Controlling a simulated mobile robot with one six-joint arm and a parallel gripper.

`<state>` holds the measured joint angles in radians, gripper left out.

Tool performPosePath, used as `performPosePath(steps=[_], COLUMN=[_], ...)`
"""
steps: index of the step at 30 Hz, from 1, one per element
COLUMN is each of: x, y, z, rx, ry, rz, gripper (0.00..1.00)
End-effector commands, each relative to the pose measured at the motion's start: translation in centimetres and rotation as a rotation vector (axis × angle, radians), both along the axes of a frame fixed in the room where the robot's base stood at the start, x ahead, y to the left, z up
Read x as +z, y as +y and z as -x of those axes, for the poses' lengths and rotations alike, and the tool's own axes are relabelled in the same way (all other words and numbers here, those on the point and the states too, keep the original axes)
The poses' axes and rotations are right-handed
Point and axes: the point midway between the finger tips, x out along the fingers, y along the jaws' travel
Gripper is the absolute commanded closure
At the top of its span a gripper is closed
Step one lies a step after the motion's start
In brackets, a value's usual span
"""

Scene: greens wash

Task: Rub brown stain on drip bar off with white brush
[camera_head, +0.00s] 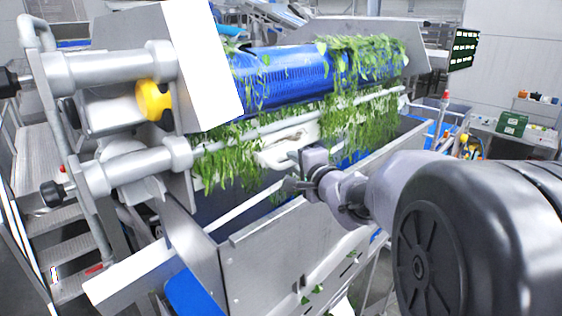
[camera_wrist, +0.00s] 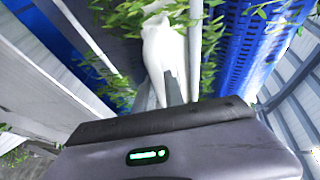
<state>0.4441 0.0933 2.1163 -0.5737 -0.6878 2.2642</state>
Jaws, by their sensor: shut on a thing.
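The white brush (camera_head: 288,142) is in my gripper (camera_head: 297,172), which is shut on it. In the wrist view, the brush (camera_wrist: 163,48) extends away from the dark finger (camera_wrist: 172,88) among green leaves. The drip bar (camera_head: 365,101) looks like the long pale bar running below the blue roller in the head view. The brush is close to this bar and overlaps it in the picture; I cannot tell whether they touch. I cannot make out a brown stain; brush and leaves cover part of the bar.
A blue roller (camera_head: 290,78) draped with green leaves (camera_head: 362,52) lies behind and above the bar. Leaves hang on both sides of the brush. A steel side panel (camera_head: 270,245) stands in front, below my arm. A yellow knob (camera_head: 153,100) is at the left.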

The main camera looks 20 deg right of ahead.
Motion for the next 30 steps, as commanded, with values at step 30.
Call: performPosePath(steps=[30], x=[0.1], y=[0.3], z=[-1.7], rx=[0.0], ry=[0.0], rz=[0.0], gripper=[1.0])
